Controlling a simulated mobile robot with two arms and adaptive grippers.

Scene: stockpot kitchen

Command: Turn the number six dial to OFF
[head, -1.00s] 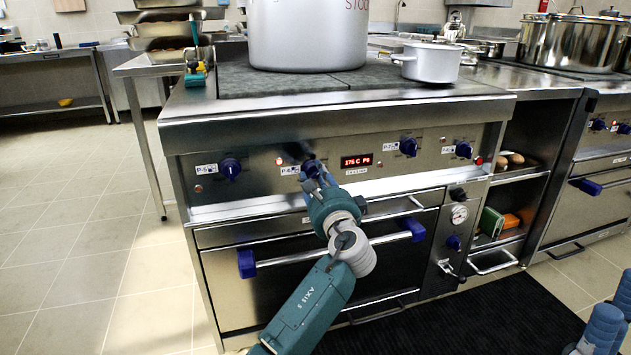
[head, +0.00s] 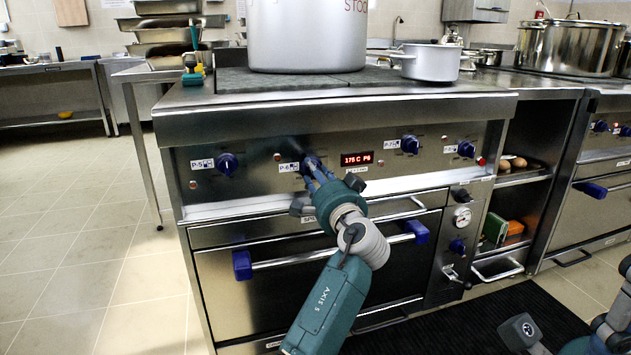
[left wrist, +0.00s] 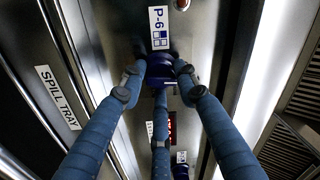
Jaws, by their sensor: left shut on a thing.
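The number six dial (head: 312,160) is a blue knob on the stove's front panel, beside the P-6 label (head: 288,167). My left gripper (head: 314,168) reaches up to it from below, its fingers closed around the knob. In the left wrist view the blue dial (left wrist: 160,68) sits between the three blue fingers of the gripper (left wrist: 158,82), below the P-6 label (left wrist: 158,27). Its pointer and OFF mark are hidden or too small to read. The lamp (head: 277,157) left of the dial looks dim. At the lower right are parts of my right arm; its grip is unclear.
The P-5 dial (head: 227,164) is to the left; the P-7 dial (head: 410,144) and P-8 dial (head: 466,149) are to the right. A red display (head: 357,159) reads about 175 C P6. The oven handle (head: 330,252) juts out below. A large stockpot (head: 307,38) stands above.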

